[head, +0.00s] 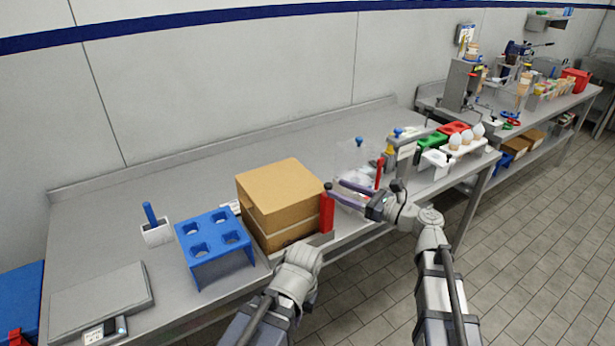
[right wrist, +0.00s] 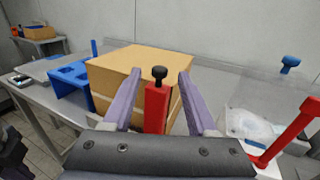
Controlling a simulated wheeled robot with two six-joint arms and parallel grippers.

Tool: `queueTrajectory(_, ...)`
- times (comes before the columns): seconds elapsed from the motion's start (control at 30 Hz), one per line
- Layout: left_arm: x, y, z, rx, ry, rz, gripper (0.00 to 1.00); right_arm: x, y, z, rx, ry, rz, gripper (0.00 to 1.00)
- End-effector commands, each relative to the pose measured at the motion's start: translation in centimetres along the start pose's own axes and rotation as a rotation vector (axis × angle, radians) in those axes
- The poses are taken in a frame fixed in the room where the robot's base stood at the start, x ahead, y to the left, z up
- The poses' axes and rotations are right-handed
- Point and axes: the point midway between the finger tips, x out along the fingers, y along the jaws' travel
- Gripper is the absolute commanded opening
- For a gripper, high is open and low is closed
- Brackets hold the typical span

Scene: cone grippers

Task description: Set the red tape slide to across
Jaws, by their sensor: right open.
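The red tape slide (head: 327,213) is an upright red block with a dark knob on top, at the right front corner of a cardboard box (head: 280,198). In the right wrist view the red slide (right wrist: 157,105) and its black knob (right wrist: 160,73) show between my finger lines, in front of the box (right wrist: 135,75). My right gripper (head: 335,188) is open, its purple fingers pointing left toward the knob. In its wrist view the gripper (right wrist: 158,85) has a finger on each side of the slide, with gaps. My left arm shows low in the head view, but its gripper cannot be seen.
A blue holed rack (head: 213,243) and a white cup with a blue handle (head: 157,234) stand left of the box. A red bar (right wrist: 290,132) and a clear bag (right wrist: 245,125) are to the right. The bench (head: 150,190) is clear behind the box.

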Motion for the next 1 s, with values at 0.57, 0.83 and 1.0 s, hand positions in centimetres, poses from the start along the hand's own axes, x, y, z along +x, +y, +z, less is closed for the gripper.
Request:
queueTrajectory(0.57,0.0,0.0,0.0,0.0,0.0,0.0,0.0,6.2,-0.1,0.0,-0.001,0.0,0.002,0.58)
queueTrajectory(0.83,0.0,0.0,0.0,0.0,0.0,0.0,0.0,7.8,0.0,0.0,-0.001,0.0,0.0,0.58)
queueTrajectory(1.0,0.0,0.0,0.0,0.0,0.0,0.0,0.0,7.8,0.0,0.0,-0.001,0.0,0.0,0.58)
